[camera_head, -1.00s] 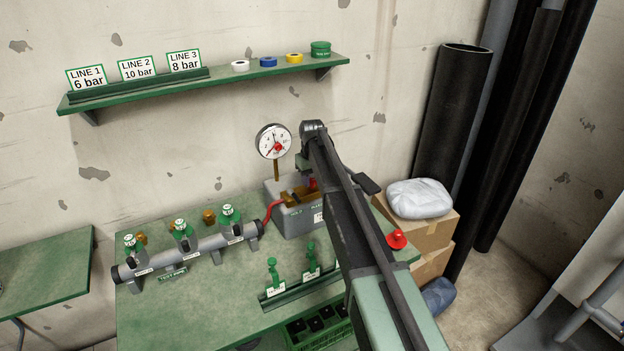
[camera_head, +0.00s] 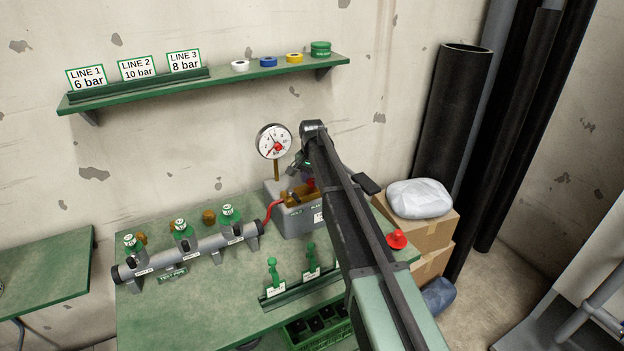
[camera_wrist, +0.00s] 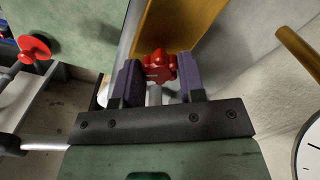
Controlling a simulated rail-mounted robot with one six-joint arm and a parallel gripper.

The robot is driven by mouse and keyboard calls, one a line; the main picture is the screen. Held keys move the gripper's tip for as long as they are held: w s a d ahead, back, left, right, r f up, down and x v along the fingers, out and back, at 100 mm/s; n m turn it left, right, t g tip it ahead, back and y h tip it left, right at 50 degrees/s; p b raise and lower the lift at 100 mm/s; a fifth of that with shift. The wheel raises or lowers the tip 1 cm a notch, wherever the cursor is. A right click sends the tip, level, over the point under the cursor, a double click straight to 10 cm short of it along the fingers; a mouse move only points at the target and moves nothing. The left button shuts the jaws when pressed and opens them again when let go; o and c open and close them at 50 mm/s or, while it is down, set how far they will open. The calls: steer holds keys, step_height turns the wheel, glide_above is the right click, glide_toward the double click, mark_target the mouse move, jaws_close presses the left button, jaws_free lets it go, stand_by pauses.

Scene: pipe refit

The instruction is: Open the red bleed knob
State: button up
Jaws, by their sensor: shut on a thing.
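The red bleed knob (camera_wrist: 160,66) shows in the wrist view between the two purple fingers of my gripper (camera_wrist: 157,80), which is shut on it. In the head view a little red of the knob (camera_head: 310,183) shows beside my arm, at the brass block (camera_head: 297,194) on the grey pump box (camera_head: 298,222). My arm hides most of the gripper there. The round pressure gauge (camera_head: 273,141) stands on a brass stem above the box, its needle toward the lower left.
A red hose (camera_head: 271,211) links the box to the grey manifold (camera_head: 190,251) with its green-topped valves. A red mushroom button (camera_head: 397,239) is at the bench's right edge. A green rack with two green valves (camera_head: 290,281) stands in front. Cartons (camera_head: 432,226) are to the right.

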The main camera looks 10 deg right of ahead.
mark_target(312, 180)
steer(key=shift+m, duration=1.6)
steer(key=o, duration=0.8)
step_height(312, 180, up, 11)
steer(key=p, duration=1)
steer(key=shift+f+p, duration=0.1)
steer(key=shift+p, duration=0.3)
